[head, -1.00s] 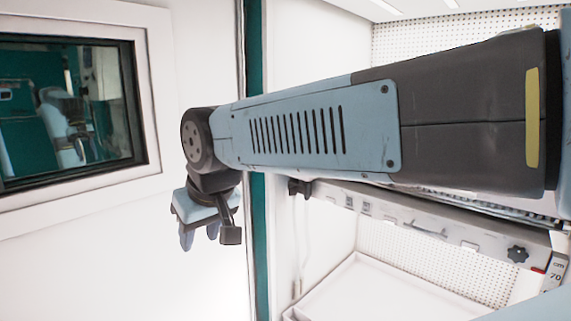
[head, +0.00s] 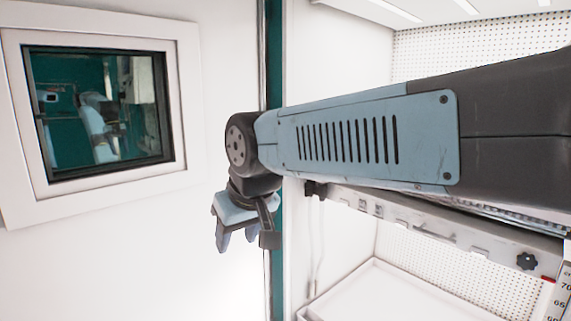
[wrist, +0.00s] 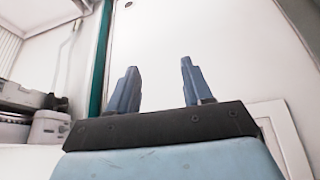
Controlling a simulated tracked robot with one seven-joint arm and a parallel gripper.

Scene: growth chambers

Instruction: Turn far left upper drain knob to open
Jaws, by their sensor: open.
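My gripper (head: 237,240) hangs from the end of my arm in the head view, left of the shelf rail. Its two fingers point down, apart and empty. In the wrist view my gripper (wrist: 158,72) is open before a plain white panel, with nothing between the fingers. A dark knob-like part (head: 315,189) sits at the left end of the rail, just right of my wrist and partly hidden. A black lobed knob (head: 527,261) is farther right on the rail. I cannot tell which is the far left upper drain knob, nor how either is turned.
The shelf rail (head: 440,236) runs behind and below my arm, above a white tray (head: 375,262). A white wall with a dark framed window (head: 100,105) is at left. A teal strip (head: 277,290) edges the chamber opening. Grey-white equipment (wrist: 48,128) shows left in the wrist view.

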